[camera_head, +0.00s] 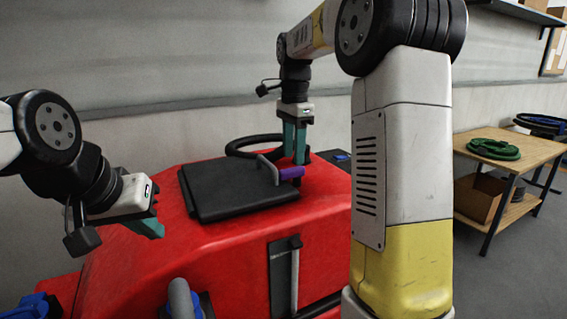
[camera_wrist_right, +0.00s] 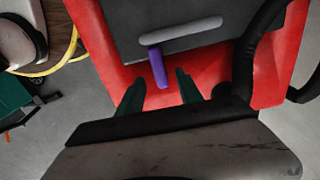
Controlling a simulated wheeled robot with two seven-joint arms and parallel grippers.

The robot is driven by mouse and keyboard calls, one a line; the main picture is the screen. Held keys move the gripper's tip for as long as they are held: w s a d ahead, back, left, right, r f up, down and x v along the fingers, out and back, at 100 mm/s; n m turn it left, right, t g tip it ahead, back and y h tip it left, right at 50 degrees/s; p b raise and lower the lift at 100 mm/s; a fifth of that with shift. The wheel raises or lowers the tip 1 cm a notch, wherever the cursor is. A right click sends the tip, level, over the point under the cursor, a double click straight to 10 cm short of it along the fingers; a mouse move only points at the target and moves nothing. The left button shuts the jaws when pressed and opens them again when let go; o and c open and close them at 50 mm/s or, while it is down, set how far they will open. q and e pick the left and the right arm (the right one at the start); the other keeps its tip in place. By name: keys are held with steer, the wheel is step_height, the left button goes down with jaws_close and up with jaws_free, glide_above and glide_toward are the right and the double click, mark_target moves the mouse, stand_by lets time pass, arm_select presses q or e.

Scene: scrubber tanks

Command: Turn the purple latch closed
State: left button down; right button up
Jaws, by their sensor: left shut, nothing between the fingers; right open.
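The purple latch (camera_head: 291,173) sits at the right edge of the black lid (camera_head: 232,190) on top of the red scrubber tank (camera_head: 150,258). A grey bar (camera_head: 268,170) on the lid lies beside it. My right gripper (camera_head: 298,158) points down just behind the latch. In the right wrist view the purple latch (camera_wrist_right: 158,68) lies between the open teal fingers (camera_wrist_right: 160,88), ahead of the gripper, with red surface showing around it. I cannot tell whether a finger touches it. My left gripper (camera_head: 150,230) is shut and empty, at the left side of the tank.
A black hose or ring (camera_head: 252,143) lies behind the lid, close to my right gripper. A wooden table (camera_head: 530,149) with a green coiled hose (camera_head: 494,149) stands at the right, with a cardboard box (camera_head: 478,197) below. The floor (camera_head: 505,275) before it is clear.

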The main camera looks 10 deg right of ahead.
mark_target(294, 168)
step_height(294, 168, up, 3)
steer(key=shift+r, duration=0.35)
steer(key=shift+s, duration=0.1)
steer(key=s+f+n+t+y, duration=0.1)
steer(key=s+f+n+t, duration=0.2)
steer(key=s+n, duration=0.4)
steer(key=s+a+f+n+t+y, duration=0.1)
steer(key=s+f+n+t, duration=0.2)
steer(key=s+n, duration=0.5)
steer(key=s+f, duration=0.1)
steer(key=s, duration=0.7)
steer(key=shift+s, duration=0.2)
